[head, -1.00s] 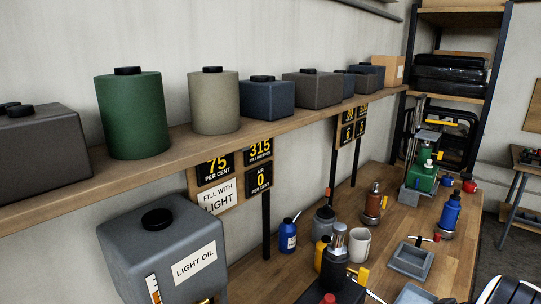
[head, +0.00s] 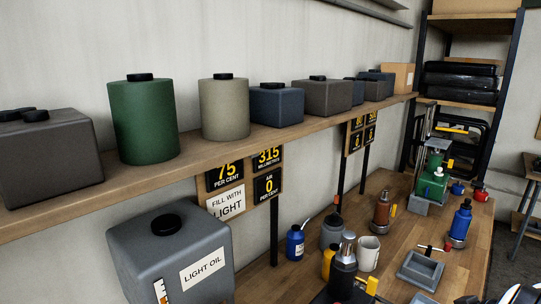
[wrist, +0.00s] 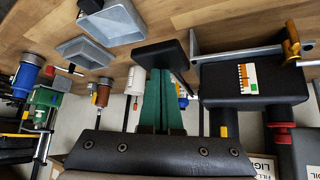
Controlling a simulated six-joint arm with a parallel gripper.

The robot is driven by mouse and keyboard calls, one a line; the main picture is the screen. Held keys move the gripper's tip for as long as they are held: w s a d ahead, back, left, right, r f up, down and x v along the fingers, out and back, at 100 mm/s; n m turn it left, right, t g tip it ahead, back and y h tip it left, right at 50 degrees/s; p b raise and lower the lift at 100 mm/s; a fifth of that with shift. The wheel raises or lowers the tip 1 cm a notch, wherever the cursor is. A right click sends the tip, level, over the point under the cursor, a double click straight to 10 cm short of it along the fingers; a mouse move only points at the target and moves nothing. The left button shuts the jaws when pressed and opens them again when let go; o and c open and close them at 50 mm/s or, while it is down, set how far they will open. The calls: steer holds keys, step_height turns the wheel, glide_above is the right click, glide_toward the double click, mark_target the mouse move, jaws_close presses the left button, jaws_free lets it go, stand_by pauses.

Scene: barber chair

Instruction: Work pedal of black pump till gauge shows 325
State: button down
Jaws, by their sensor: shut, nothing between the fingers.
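In the head view, a black pump (head: 343,270) with a silver top stands on the bench at the bottom edge, its lower part cut off. The gauge plate (head: 267,158) on the near sign reads 315 millimetres. In the wrist view, my gripper (wrist: 161,74) shows as two green fingers side by side, shut and empty. A flat black pad (wrist: 160,53) lies at the fingertips. It may be the pedal, and I cannot tell whether they touch. My gripper is out of the head view.
A grey tank (head: 205,263) marked LIGHT OIL stands left. Plates beside the gauge read 75 per cent and air 0. A shelf (head: 225,147) runs above.

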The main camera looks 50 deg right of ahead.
steer(key=shift+w+f, duration=0.2)
steer(key=shift+f, duration=2)
steer(key=r, duration=0.4)
steer(key=shift+s+r, duration=0.2)
steer(key=shift+r, duration=0.05)
step_height(320, 180, up, 5)
steer(key=shift+w+r, duration=0.15)
steer(key=shift+r, duration=0.35)
